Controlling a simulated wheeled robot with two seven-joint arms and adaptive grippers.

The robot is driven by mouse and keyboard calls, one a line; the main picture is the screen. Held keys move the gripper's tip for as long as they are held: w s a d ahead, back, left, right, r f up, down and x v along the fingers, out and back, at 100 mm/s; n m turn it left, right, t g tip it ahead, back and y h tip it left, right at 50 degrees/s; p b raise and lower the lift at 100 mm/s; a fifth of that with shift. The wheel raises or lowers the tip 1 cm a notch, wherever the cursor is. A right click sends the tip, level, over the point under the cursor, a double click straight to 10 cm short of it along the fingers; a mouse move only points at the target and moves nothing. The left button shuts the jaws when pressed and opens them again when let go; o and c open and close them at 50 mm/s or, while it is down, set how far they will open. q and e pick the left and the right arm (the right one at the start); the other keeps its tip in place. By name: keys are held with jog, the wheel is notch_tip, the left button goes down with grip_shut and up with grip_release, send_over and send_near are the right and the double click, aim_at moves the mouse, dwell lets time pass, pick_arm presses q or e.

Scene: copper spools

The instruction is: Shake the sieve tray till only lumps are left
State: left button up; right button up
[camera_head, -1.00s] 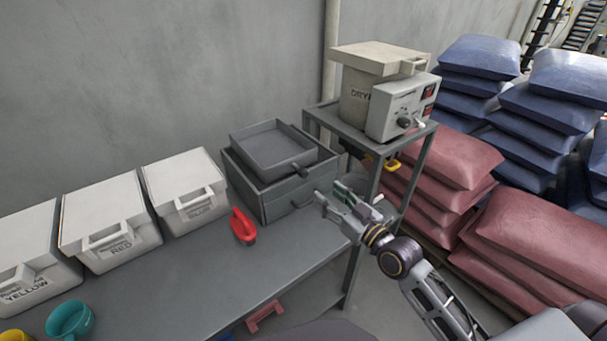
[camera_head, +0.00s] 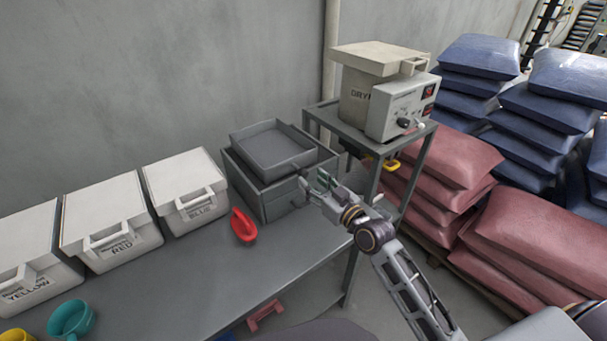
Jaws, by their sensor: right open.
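The grey sieve tray (camera_head: 270,148) rests a little askew on top of a grey open box (camera_head: 290,203) at the back right of the bench. Its inside looks plain grey; I cannot make out any lumps or grains in it. My left gripper is not in view.
A red scoop (camera_head: 243,226) lies on the grey bench (camera_head: 190,283) left of the box. A dryer (camera_head: 372,95) stands on a metal stand at right. The bench's middle is clear.

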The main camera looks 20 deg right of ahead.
aim_at(306, 176)
jog(key=shift+x, duration=2.6)
grip_shut()
